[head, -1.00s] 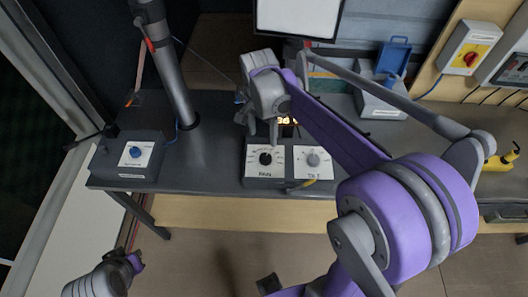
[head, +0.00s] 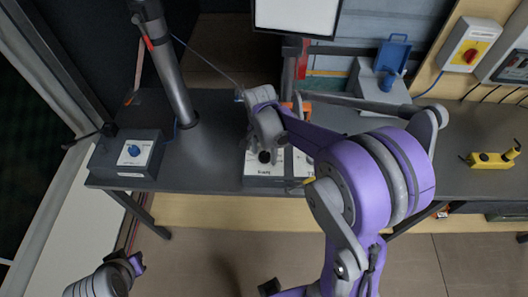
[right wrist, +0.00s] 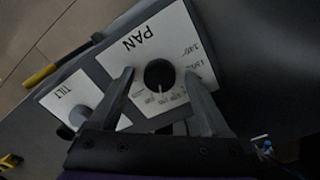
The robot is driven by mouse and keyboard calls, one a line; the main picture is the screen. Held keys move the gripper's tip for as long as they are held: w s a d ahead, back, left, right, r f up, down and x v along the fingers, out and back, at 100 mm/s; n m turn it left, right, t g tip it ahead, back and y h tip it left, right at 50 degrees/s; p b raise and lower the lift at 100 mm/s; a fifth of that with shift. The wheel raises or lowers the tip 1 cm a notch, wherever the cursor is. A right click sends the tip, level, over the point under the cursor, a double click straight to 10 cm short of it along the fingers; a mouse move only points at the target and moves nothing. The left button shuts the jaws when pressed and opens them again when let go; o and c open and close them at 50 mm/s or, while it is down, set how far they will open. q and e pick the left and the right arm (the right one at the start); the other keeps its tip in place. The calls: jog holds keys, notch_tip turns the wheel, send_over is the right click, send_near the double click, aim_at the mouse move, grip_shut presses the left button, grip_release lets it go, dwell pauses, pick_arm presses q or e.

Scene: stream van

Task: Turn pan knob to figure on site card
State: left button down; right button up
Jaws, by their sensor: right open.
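The pan knob (head: 264,157) is a round black knob on a white PAN panel with a printed scale, on a grey box (head: 262,182) at the table's front edge. In the right wrist view the pan knob (right wrist: 158,75) lies between the two fingers of my right gripper (right wrist: 160,72). The fingers are apart, one on each side of it, with gaps visible. In the head view my right gripper (head: 266,146) is just above the panel. My left gripper (head: 136,263) is low at the left, away from the table; its jaws are unclear. I cannot make out a site card.
The TILT knob (right wrist: 80,115) sits beside the PAN panel, mostly hidden by my right arm in the head view. A box with a blue knob (head: 134,150) stands at the table's left. A grey pole (head: 170,80) rises behind. A yellow device (head: 490,158) lies at the right.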

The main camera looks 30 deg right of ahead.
grip_shut()
pick_arm(q)
jog(key=shift+f, duration=0.15)
pick_arm(e)
jog(key=shift+n, duration=0.3)
jog(key=n+b, duration=0.1)
jog(key=n, duration=0.1)
jog(key=shift+n, duration=0.3)
jog(key=n+b, duration=0.1)
jog(key=n, duration=0.2)
jog(key=shift+n, duration=0.3)
jog(key=n+b, duration=0.1)
jog(key=n, duration=0.3)
jog(key=shift+s, duration=0.1)
pick_arm(q)
jog(key=shift+s+f+b, duration=0.1)
jog(key=shift+s+f, duration=0.2)
jog(key=shift+f, duration=0.45)
jog(key=shift+s+f+b, duration=0.1)
jog(key=shift+s+f, duration=0.15)
jog(key=shift+f, duration=0.5)
jog(key=shift+s+f+b, duration=0.1)
jog(key=shift+s+f, duration=0.2)
jog(key=shift+f, duration=0.45)
pick_arm(e)
jog(key=shift+n+t, duration=0.3)
jog(key=shift+n, duration=1.6)
